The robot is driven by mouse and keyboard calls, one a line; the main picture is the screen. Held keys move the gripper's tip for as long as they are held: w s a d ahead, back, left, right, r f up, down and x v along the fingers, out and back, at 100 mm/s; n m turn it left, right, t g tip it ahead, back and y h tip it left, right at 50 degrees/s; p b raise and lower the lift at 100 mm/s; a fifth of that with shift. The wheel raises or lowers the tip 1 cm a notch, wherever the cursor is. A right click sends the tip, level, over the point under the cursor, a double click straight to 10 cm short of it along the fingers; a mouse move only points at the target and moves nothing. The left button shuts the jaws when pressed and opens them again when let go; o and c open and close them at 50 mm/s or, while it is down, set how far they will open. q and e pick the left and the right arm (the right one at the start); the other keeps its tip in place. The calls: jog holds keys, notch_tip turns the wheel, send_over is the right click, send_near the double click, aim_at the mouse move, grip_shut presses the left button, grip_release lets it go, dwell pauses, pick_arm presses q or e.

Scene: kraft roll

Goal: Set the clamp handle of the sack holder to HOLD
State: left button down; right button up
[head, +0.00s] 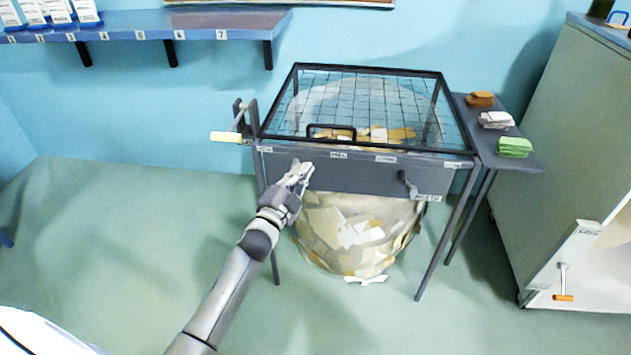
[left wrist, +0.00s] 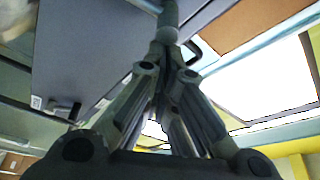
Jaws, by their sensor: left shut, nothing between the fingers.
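The sack holder (head: 355,176) is a dark grey frame with a mesh lid above a paper-filled sack (head: 355,235). My left gripper (head: 302,172) is shut and empty in front of the panel's left part. In the left wrist view its fingers (left wrist: 167,50) meet at a grey rod (left wrist: 168,20) with a rounded end; contact is unclear. My right gripper is out of view.
A lever with a cream grip (head: 225,137) sticks out at the holder's left. A side shelf (head: 520,160) at the right carries folded cloths (head: 514,147). A grey cabinet (head: 555,130) stands farther right. The floor at left is clear.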

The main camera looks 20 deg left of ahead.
pick_arm(q)
jog(key=shift+s+a+f+n+t+y+b, duration=0.2)
jog(key=shift+a+n+y, duration=0.25)
jog(key=shift+a+n, duration=0.55)
jog(key=shift+s+a+f+n+t+y+b, duration=0.1)
jog(key=shift+s+a+n+t+y+b, duration=0.3)
jog(key=shift+n, duration=1)
jog(key=shift+s+a+f+n+y+b, duration=0.15)
jog(key=shift+a+n+y, duration=0.3)
jog(key=shift+a+n, duration=0.6)
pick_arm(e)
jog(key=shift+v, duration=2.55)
pick_arm(q)
jog(key=shift+w+d+n, duration=0.1)
jog(key=shift+d+n, duration=0.05)
jog(key=shift+n, duration=0.1)
jog(key=shift+r, duration=0.1)
